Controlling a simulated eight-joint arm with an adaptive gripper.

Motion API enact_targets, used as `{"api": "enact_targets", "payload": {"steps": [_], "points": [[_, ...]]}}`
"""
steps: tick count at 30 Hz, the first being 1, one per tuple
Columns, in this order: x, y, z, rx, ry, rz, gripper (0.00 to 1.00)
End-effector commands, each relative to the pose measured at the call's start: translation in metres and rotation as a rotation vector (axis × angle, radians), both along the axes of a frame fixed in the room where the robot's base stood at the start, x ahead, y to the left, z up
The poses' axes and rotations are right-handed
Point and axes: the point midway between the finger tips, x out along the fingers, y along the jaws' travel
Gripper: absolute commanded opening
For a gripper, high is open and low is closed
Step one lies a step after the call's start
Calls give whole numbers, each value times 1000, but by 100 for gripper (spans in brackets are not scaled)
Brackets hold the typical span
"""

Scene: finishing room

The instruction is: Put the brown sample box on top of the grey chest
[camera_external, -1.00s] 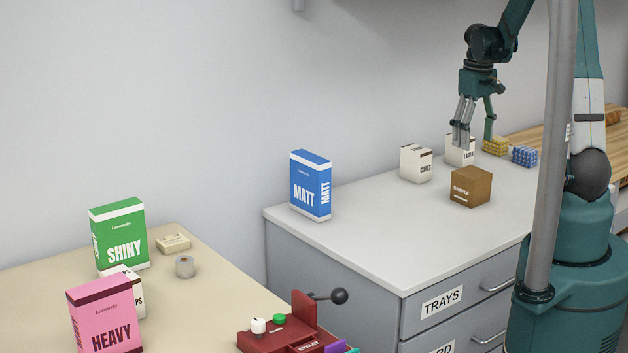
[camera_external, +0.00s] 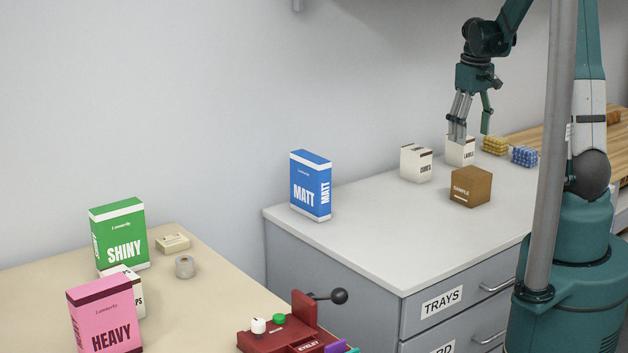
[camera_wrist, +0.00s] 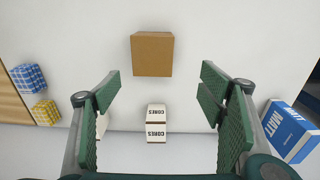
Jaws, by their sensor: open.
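The brown sample box (camera_external: 471,187) sits on the white top of the grey chest (camera_external: 350,222), near its right side. In the wrist view the brown box (camera_wrist: 152,54) lies ahead of my gripper, above the gap between the fingers. My gripper (camera_external: 470,133) is open and empty, above the chest top and behind the brown box in the external view. Its two green finger pads (camera_wrist: 168,122) are spread wide in the wrist view. The chest's drawers face the front, and one is labelled TRAYS.
A white CORES box (camera_external: 416,163) and a white LABELS box (camera_external: 460,150) stand close behind the brown box. Yellow (camera_external: 495,146) and blue (camera_external: 524,156) checked blocks are further right. A blue MATT box (camera_external: 310,186) stands at the chest's left. The chest's front middle is clear.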

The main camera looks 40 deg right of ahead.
Motion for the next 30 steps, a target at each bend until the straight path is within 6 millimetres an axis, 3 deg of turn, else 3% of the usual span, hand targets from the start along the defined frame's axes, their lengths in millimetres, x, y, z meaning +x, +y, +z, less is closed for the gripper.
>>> {"api": "enact_targets", "payload": {"steps": [15,30], "points": [[-17,78,71,-43,-127,4,69],[-51,150,123,-60,-262,4,69]]}}
